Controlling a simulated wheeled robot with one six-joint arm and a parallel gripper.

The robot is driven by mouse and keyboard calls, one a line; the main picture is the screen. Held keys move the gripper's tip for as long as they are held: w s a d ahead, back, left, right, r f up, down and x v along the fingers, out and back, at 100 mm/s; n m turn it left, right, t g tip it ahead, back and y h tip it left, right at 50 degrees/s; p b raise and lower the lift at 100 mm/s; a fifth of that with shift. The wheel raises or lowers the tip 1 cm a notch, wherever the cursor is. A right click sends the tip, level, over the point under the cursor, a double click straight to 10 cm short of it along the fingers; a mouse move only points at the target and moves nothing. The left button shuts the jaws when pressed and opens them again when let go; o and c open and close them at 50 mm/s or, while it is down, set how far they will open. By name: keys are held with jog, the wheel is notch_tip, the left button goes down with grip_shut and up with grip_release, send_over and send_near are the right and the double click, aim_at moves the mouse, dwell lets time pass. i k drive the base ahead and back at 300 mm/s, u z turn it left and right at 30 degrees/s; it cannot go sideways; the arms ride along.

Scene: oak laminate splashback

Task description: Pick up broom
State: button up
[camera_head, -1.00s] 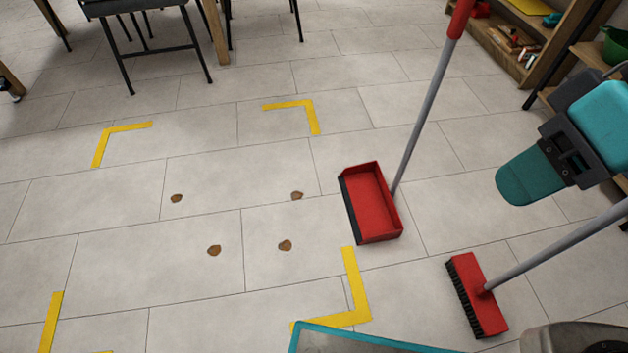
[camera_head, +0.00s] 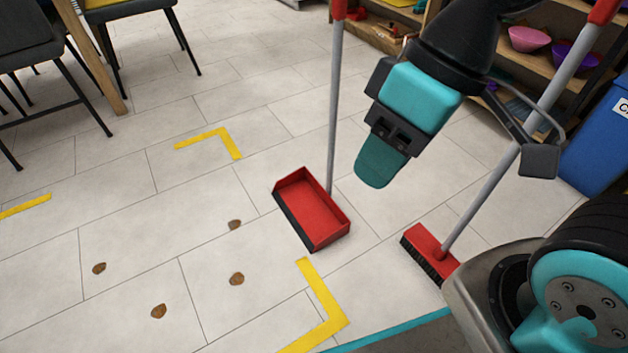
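The broom has a red head with black bristles (camera_head: 428,250) on the floor right of centre. Its grey handle (camera_head: 498,172) slants up to a red grip (camera_head: 602,10) at the top right. Part of my arm's dark bracket crosses in front of the handle. My gripper (camera_head: 378,165), with teal fingers pointing down, hangs left of the handle and appears apart from it. I see the fingers nearly side-on, so the gap between them does not show. Nothing visible is held in them.
A red long-handled dustpan (camera_head: 318,212) stands left of the broom. Brown clumps (camera_head: 236,279) lie on the tiles near yellow corner marks (camera_head: 325,300). Shelves with bowls (camera_head: 529,39) and a blue bin (camera_head: 598,150) are at right. Chairs (camera_head: 50,75) stand upper left.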

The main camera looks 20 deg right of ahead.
aim_at(438, 256)
jog(key=z, duration=1.1)
